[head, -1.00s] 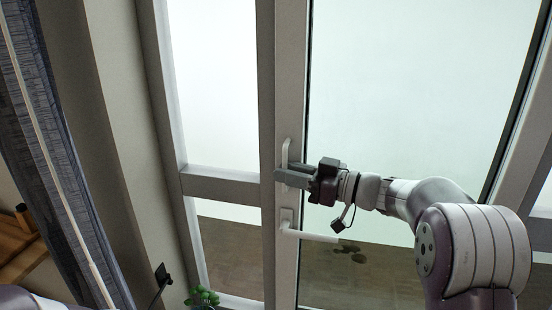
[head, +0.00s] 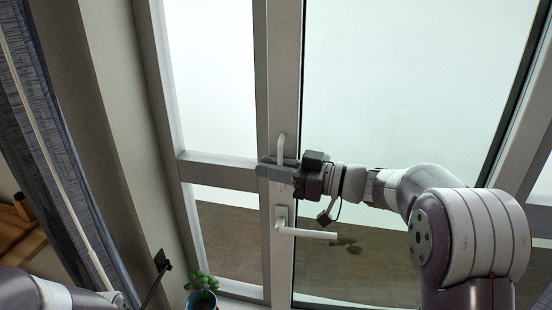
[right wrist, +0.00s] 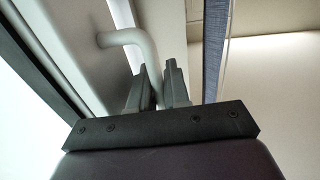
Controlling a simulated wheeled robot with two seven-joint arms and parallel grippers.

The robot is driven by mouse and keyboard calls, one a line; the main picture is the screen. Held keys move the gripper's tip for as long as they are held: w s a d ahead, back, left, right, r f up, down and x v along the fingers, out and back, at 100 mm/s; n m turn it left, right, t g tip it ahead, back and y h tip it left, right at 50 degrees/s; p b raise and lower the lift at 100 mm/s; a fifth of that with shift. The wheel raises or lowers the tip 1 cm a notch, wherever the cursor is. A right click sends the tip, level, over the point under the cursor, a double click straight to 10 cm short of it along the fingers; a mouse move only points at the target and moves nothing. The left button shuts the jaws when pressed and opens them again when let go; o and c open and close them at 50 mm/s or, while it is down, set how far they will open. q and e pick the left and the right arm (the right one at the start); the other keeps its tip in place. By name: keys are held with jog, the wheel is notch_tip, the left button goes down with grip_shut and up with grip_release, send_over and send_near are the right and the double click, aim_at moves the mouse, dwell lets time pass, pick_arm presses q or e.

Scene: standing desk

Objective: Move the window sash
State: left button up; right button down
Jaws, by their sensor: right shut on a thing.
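The window sash (head: 288,60) is a tall light-grey frame around a large glass pane. A vertical bar handle (head: 281,146) stands on its left stile, with a white lever handle (head: 308,232) below it. My right gripper (head: 264,168) reaches in from the right and is shut on the bar handle. In the right wrist view the bar handle (right wrist: 141,48) curves down between the two dark fingers (right wrist: 160,88), which hide its lower part. My left gripper is out of view; only part of my left arm shows at the lower left.
A fixed window frame with a cross bar (head: 216,172) stands left of the sash. A blue-grey curtain (head: 58,130) hangs further left. A potted plant (head: 203,284) is at the bottom, near a dark thin-stemmed object (head: 160,262).

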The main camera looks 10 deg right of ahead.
jog(key=shift+n+g+y, duration=0.4)
jog(key=shift+n+g, duration=0.2)
jog(key=shift+g, duration=0.3)
jog(key=s, duration=0.2)
jog(key=s+a, duration=0.1)
jog(key=s, duration=0.2)
jog(key=shift+s+a, duration=0.1)
jog(key=shift+s, duration=0.05)
jog(key=c, duration=1.5)
grip_release()
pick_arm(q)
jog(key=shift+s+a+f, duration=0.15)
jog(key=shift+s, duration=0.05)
pick_arm(e)
jog(key=shift+o, duration=0.2)
jog(key=shift+s+a, duration=0.1)
jog(key=shift+a, duration=0.1)
jog(key=shift+d, duration=0.1)
jog(key=shift+d, duration=0.1)
